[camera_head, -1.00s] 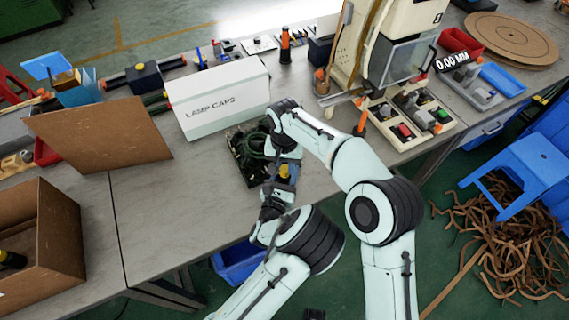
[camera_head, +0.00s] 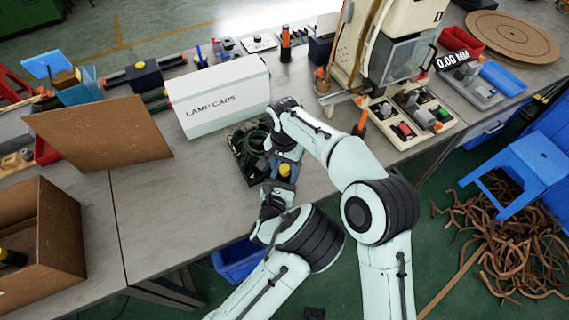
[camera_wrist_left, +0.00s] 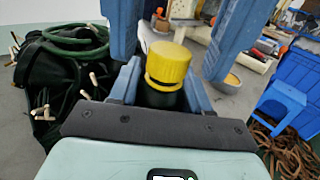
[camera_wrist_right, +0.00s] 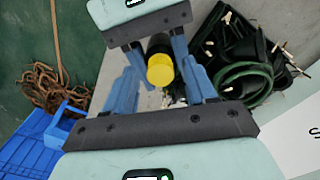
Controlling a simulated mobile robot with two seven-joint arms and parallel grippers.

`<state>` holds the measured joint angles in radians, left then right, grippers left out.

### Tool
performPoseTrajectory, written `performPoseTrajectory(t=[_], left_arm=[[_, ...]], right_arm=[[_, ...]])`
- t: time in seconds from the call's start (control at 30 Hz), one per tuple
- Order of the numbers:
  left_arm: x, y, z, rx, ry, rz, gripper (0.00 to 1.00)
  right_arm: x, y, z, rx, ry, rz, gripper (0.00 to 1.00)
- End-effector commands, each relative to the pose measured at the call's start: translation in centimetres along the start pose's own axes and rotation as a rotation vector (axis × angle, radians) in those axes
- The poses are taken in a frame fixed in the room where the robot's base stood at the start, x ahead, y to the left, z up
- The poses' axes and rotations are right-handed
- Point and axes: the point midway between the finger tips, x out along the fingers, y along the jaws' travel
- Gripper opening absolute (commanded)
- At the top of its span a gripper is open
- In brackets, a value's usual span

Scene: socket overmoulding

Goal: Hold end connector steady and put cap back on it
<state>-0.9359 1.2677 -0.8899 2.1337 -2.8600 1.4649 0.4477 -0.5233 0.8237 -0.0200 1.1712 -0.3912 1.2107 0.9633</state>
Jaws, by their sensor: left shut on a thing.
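The end connector is a dark cylinder (camera_wrist_left: 165,98) held upright between the fingers of my left gripper (camera_wrist_left: 160,85), which is shut on it. The yellow cap (camera_wrist_left: 168,64) sits at the top of the connector; whether it is fully seated I cannot tell. The cap also shows in the right wrist view (camera_wrist_right: 160,70) and the head view (camera_head: 285,169). My right gripper (camera_wrist_right: 160,85) is open, its blue fingers standing on either side of the cap with gaps. Most of the connector is hidden by the left gripper.
A black tray of green cable (camera_head: 240,155) lies close beside the grippers. A white carton (camera_head: 220,98) stands behind it. A brown board (camera_head: 100,135) and an open brown box (camera_head: 40,250) are at left. The bench front between is clear.

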Motion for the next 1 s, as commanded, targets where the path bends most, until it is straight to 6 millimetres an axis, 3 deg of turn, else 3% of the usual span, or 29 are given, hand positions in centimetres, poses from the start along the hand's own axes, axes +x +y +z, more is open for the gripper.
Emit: performPoseTrajectory(t=[0.13,0.43,0.73,0.83,1.0], left_arm=[[0.0,0.0,0.0,0.000,-0.001,0.000,0.00],[0.0,0.0,0.0,0.000,-0.001,0.000,0.00],[0.0,0.0,0.0,0.000,-0.001,0.000,0.00],[0.0,0.0,0.0,0.000,-0.001,0.000,0.00],[0.0,0.0,0.0,0.000,-0.001,0.000,0.00]], right_arm=[[-0.6,-0.1,0.0,0.000,0.002,-0.002,0.56],[-4.2,-0.1,0.0,0.000,0.002,-0.002,0.56],[-4.5,0.0,0.0,-0.001,-0.001,0.000,0.56],[-4.5,0.0,0.0,-0.011,0.000,0.000,0.52],[-4.7,0.0,0.0,-0.157,0.000,0.000,0.52]])
